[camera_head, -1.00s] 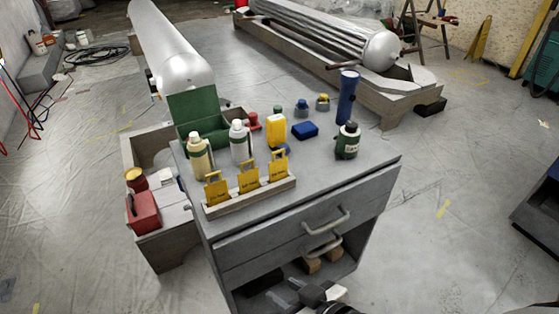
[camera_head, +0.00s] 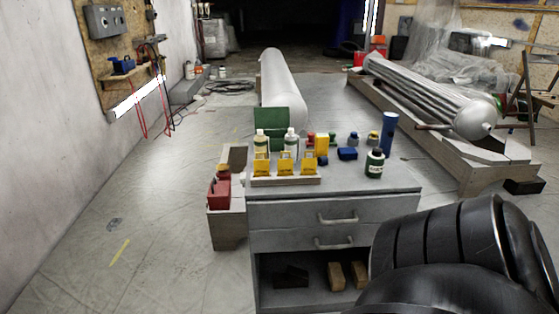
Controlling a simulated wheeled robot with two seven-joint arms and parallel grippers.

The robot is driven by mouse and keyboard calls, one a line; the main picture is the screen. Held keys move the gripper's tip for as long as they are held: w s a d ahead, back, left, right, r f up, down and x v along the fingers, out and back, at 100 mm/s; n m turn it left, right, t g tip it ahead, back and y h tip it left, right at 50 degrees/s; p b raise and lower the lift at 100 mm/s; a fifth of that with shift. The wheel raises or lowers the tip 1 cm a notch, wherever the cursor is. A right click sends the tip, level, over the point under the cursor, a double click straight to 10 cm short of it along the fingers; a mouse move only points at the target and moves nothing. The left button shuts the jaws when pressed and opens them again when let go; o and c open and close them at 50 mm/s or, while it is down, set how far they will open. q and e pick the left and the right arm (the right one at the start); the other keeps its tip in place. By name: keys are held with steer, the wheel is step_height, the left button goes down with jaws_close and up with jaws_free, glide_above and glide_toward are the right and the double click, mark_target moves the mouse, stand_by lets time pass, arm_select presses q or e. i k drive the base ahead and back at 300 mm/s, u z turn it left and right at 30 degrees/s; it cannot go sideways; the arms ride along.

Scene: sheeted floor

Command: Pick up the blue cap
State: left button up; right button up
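A small blue capped item (camera_head: 353,139), which looks like the blue cap, stands on the grey cabinet top (camera_head: 395,181) toward the back right. It is small in the picture, so its exact shape is hard to tell. A blue block (camera_head: 347,153) lies just in front of it, and a tall blue cylinder (camera_head: 389,134) stands to its right. A small piece with yellow on top (camera_head: 373,138) is beside it. Neither of my grippers is in view; only a black ribbed part, apparently of my arm, fills the lower right.
A green-and-black bottle (camera_head: 375,163) stands at the front right of the top. Yellow tags in a holder (camera_head: 285,181), two white-capped bottles and a green box (camera_head: 271,121) occupy the left. The cabinet has two handled drawers above an open shelf. Floor at left is mostly clear.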

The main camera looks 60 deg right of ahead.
mark_target(323, 161)
steer(key=u, duration=0.05)
steer(key=i, duration=1.25)
steer(key=z, duration=1.3)
steer(key=i, duration=0.9)
steer(key=z, duration=1)
